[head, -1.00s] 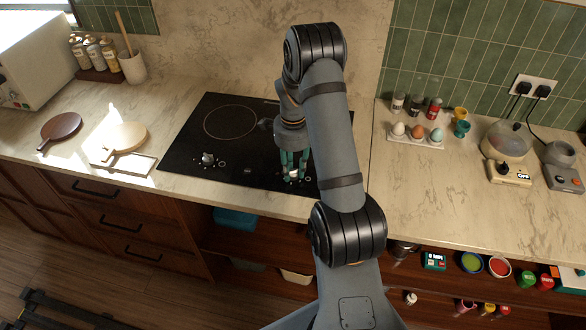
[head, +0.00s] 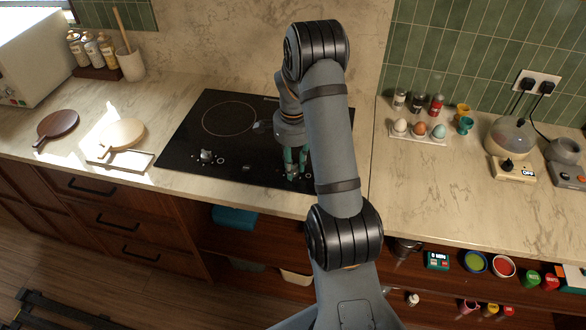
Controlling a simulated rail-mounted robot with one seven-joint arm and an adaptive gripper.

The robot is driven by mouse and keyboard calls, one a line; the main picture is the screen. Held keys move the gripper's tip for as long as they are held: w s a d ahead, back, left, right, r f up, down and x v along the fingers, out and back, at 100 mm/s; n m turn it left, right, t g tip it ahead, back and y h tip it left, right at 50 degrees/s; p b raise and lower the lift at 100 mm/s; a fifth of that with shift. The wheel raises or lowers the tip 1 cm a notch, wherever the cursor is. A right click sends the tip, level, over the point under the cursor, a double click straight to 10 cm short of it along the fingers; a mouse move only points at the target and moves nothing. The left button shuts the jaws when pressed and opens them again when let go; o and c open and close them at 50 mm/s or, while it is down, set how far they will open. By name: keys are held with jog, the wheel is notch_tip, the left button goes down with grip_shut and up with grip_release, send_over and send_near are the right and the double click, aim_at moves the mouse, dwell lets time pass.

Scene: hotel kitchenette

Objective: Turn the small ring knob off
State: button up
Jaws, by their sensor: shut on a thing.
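The black glass cooktop (head: 190,137) is set in the counter, with one ring outline (head: 229,119) visible at its back left. A metallic knob (head: 206,156) stands at its front left, apart from my gripper. My gripper (head: 293,174) points down at the front right of the cooktop, its teal fingers close together and shut on the right-hand knob. That knob is almost fully hidden by the fingers, so its turn position cannot be read. My arm covers the right part of the cooktop.
Left of the cooktop lie a pale board (head: 122,136) on a tray and a dark round board (head: 57,125). On the right stand an egg holder (head: 420,135) and an egg cooker (head: 512,150). An open shelf with jars lies below the counter.

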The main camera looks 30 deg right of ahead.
jog(key=n+b, duration=0.1)
jog(key=n, duration=0.2)
jog(key=shift+n, duration=0.4)
jog(key=shift+n+b, duration=0.65)
jog(key=shift+n, duration=1.15)
jog(key=o, duration=1.2)
jog(key=shift+c, duration=0.2)
notch_tip(320, 180, up, 12)
